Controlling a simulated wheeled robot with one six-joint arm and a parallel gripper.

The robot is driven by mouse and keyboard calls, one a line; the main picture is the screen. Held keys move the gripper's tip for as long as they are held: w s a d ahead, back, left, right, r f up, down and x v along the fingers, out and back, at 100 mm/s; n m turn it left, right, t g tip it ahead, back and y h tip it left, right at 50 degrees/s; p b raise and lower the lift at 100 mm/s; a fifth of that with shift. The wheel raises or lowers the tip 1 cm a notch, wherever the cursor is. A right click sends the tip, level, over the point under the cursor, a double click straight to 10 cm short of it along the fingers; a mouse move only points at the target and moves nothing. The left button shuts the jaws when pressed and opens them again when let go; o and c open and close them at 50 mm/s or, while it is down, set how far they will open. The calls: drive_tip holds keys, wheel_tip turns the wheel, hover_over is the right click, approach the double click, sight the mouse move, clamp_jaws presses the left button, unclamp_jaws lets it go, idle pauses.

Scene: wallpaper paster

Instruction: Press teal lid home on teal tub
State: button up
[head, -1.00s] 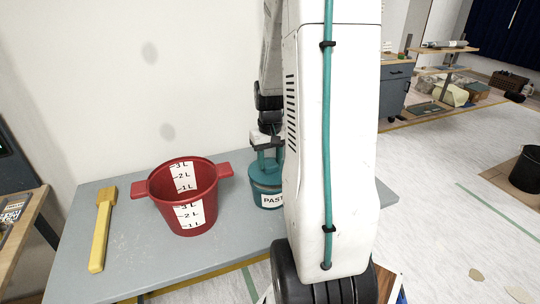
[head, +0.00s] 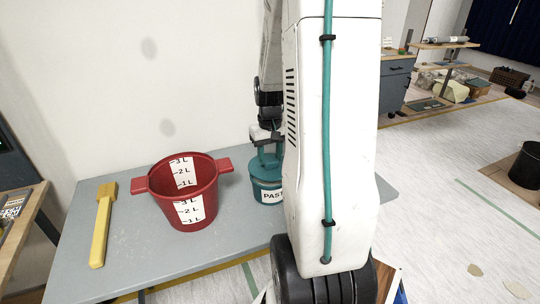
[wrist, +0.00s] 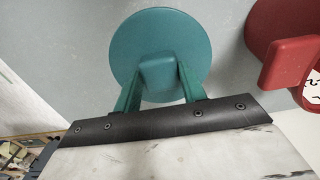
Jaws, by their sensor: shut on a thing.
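The teal tub (head: 266,193) stands on the grey table, its white label partly hidden behind my arm. The round teal lid (wrist: 125,45) fills the middle of the wrist view and hides the tub below it. My gripper (wrist: 159,75) has its two teal fingers closed on the lid's raised block handle. In the head view my gripper (head: 265,147) is upright directly over the tub, with the lid at the tub's top. I cannot tell whether the lid is fully seated or slightly raised at the rim.
A red measuring bucket (head: 178,212) with side handles stands close to the left of the tub. A yellow brush (head: 101,228) lies farther left on the grey table (head: 130,265). The white wall rises just behind the table.

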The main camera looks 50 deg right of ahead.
sight(270, 159)
drive_tip(key=shift+f, duration=1.15)
idle(0.4)
drive_tip(key=o, duration=1)
drive_tip(key=shift+o, duration=0.2)
wheel_tip(270, 159, up, 8)
drive_tip(key=shift+f, duration=0.1)
